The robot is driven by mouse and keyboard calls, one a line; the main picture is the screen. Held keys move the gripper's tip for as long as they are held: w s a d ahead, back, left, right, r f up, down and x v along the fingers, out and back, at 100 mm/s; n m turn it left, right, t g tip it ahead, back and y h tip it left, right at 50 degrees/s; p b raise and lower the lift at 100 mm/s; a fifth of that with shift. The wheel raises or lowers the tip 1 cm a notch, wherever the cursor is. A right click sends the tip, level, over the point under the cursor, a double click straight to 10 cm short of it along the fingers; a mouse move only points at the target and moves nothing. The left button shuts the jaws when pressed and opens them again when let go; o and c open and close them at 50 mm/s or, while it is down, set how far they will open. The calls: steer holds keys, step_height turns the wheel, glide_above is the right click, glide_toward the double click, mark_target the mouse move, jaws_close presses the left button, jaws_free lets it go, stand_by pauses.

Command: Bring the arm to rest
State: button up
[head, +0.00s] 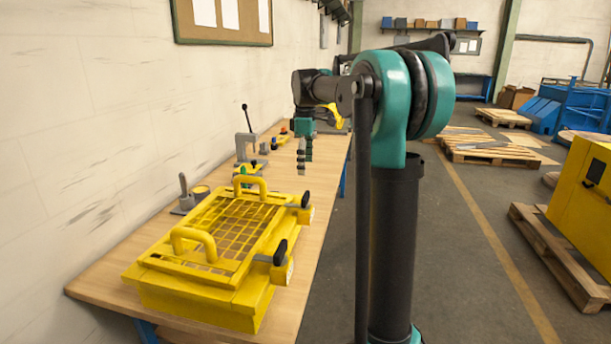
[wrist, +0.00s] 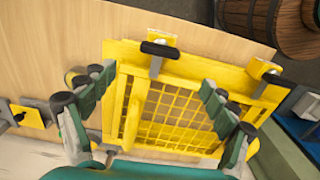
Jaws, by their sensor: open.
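My gripper (head: 303,168) hangs over the workbench in the head view, fingers pointing down, past the far end of the yellow guard. In the wrist view my gripper (wrist: 155,82) shows its two green fingers spread wide apart with nothing between them. The yellow guard (head: 218,243) with a mesh top and two handles sits on the near part of the bench. In the wrist view the guard (wrist: 165,120) lies below and beyond the fingers; no contact shows. My arm is raised and reaches over the bench from the right.
The wooden workbench (head: 104,280) runs along the wall. A grey fixture with an upright black-knobbed lever (head: 246,135) and small parts stand behind the guard. A grey tool with an upright handle (head: 184,192) stands left of the guard. Pallets (head: 490,150) and a yellow cabinet (head: 585,200) lie right; the aisle floor between is clear.

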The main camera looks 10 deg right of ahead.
steer(key=shift+r, duration=0.25)
steer(key=s+d+f+m+t, duration=0.1)
steer(key=s+f+m, duration=0.5)
steer(key=s+f, duration=0.7)
steer(key=s+d+f+m+t, duration=0.2)
steer(key=s+f+m, duration=0.5)
steer(key=s+f, duration=0.7)
steer(key=s+t, duration=0.1)
steer(key=s, duration=0.2)
steer(key=shift+d+f+m, duration=0.2)
steer(key=shift+d+m, duration=0.05)
steer(key=shift+m, duration=0.05)
